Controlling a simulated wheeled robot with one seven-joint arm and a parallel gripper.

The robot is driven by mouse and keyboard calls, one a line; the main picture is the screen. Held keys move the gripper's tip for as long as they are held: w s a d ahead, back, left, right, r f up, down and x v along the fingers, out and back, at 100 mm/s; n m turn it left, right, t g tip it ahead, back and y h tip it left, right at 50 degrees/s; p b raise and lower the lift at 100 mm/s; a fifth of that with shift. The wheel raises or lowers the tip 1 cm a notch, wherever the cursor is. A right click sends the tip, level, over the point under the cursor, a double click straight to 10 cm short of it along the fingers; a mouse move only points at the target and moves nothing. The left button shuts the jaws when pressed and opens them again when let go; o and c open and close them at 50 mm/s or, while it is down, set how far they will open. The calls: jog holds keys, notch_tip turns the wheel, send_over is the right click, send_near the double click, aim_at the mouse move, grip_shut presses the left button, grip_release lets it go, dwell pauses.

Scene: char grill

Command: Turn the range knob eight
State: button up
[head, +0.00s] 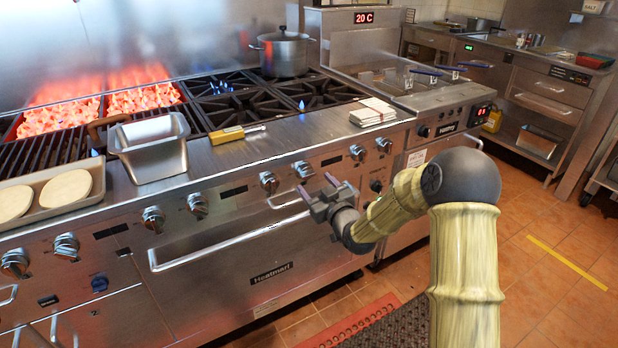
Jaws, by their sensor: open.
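A row of several silver range knobs runs along the sloped front panel of the steel range. No numbers are readable, so I cannot tell which is knob eight. The rightmost range knob (384,145) and the knob to its left (357,152) are in plain view. My gripper (316,187) is open and empty in front of the panel. Its fingertips point toward the range, just below another knob (302,169) and right of a further knob (268,182). I cannot tell the exact gap between fingers and panel.
A long oven handle (230,240) sticks out below the panel, left of my gripper. A steel pan (155,150), a yellow-handled scraper (227,135) and white stacked sheets (372,113) lie on the range ledge. Flames burn at the left. Open tiled floor (540,270) is at the right.

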aim_at(309, 176)
jog(key=x, duration=0.5)
jog(key=c, duration=0.9)
jog(key=shift+c, duration=0.3)
